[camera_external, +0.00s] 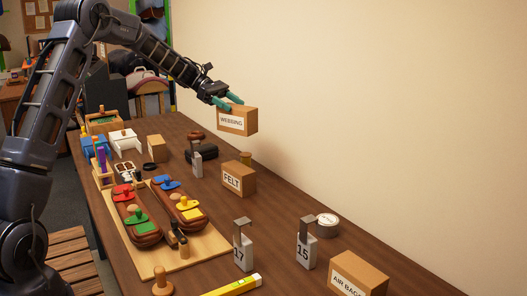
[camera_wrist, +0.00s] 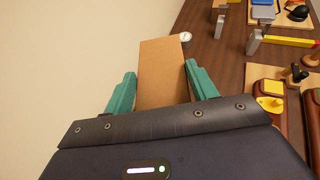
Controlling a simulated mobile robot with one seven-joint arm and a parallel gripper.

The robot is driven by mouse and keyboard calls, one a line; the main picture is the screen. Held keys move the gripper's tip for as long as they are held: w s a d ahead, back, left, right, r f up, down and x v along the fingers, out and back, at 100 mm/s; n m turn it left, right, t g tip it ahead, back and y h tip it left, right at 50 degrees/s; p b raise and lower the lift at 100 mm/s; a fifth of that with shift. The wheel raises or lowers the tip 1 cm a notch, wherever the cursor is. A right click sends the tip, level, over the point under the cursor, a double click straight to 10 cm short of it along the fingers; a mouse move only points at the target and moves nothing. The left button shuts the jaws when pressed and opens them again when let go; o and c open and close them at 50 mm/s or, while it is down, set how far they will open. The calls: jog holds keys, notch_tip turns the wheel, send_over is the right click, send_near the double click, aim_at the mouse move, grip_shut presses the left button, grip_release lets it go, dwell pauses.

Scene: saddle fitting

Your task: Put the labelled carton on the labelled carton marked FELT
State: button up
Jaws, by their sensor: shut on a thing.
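My gripper (camera_external: 228,103) is shut on a brown carton labelled WEBBING (camera_external: 237,121) and holds it in the air above the far part of the table. In the wrist view the carton's plain brown face (camera_wrist: 162,75) sits between the two green fingers of my gripper (camera_wrist: 160,90). The carton marked FELT (camera_external: 239,178) stands on the table, below the held carton and a little nearer the camera, with a clear gap between them. I cannot make out the FELT carton in the wrist view; the held carton or gripper may hide it.
A wooden board (camera_external: 200,245) with brown saddle forms and coloured knobs lies left of the FELT carton. Grey number blocks 17 (camera_external: 243,252) and 15 (camera_external: 305,252), a round tin (camera_external: 327,226) and an AIR BAG carton (camera_external: 357,276) stand nearer. A wall runs along the right.

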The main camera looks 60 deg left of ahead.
notch_tip(320, 180, down, 13)
jog(key=shift+f, duration=0.1)
dwell(0.5)
jog(key=shift+f, duration=0.1)
jog(key=o, duration=1.3)
jog(key=shift+o, duration=0.2)
jog(key=v, duration=1.2)
